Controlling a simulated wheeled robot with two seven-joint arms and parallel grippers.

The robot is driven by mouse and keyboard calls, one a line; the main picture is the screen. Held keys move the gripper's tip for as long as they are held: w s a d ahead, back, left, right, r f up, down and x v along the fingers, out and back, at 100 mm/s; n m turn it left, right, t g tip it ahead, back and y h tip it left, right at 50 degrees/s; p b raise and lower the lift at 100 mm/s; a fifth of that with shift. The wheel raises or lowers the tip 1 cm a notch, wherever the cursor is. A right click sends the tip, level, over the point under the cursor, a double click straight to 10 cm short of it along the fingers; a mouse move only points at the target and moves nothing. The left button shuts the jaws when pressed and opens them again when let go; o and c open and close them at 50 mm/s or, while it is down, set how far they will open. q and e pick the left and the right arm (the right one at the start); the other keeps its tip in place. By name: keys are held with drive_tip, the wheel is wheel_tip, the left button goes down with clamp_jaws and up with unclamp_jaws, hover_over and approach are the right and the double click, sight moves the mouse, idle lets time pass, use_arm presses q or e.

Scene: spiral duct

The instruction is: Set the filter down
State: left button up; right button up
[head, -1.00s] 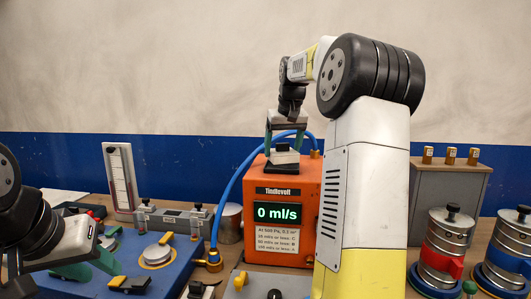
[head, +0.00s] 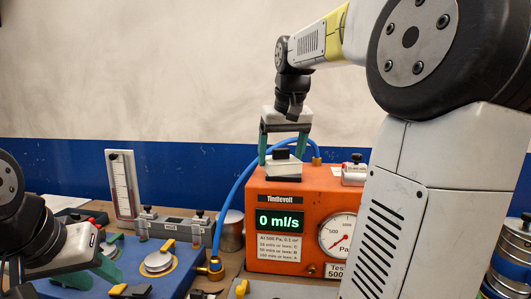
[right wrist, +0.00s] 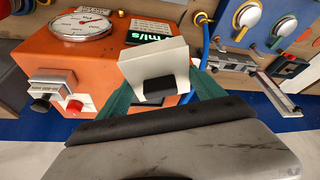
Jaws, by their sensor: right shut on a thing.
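My right gripper (head: 284,150) points down over the top of the orange meter box (head: 258,225). It is shut on a small white block with a black grip on top (head: 281,170), which I take to be the filter. The block also shows in the right wrist view (right wrist: 150,62), between the green fingers, in front of the meter's lit display. I cannot tell whether its underside touches the box. My left gripper (head: 93,274) is at the lower left, over the blue board's near edge, with its green fingers apart and nothing seen between them.
The blue board (head: 125,257) holds a round metal lid (head: 158,261) and yellow-black clips. My right arm hides much of the right side.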

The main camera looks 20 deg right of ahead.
drive_tip(key=shift+s+a+r, duration=0.1)
drive_tip(key=shift+s, duration=0.1)
drive_tip(key=w+d+r+m+h, duration=0.2)
drive_tip(key=w+d+m, duration=0.35)
drive_tip(key=w, duration=0.75)
drive_tip(key=shift+n, duration=0.45)
drive_tip(key=shift+w+d+f, duration=0.1)
drive_tip(key=shift+d+f, duration=0.1)
drive_tip(key=shift+f, duration=1)
drive_tip(key=shift+w+d+f, duration=0.1)
drive_tip(key=shift+d+f, duration=0.1)
drive_tip(key=shift+f, duration=0.95)
drive_tip(key=shift+w+d+f, duration=0.1)
drive_tip(key=shift+d+f, duration=0.1)
drive_tip(key=shift+f, duration=1)
drive_tip(key=shift+f, duration=0.5)
drive_tip(key=shift+f+g, duration=0.3)
drive_tip(key=shift+f, duration=0.05)
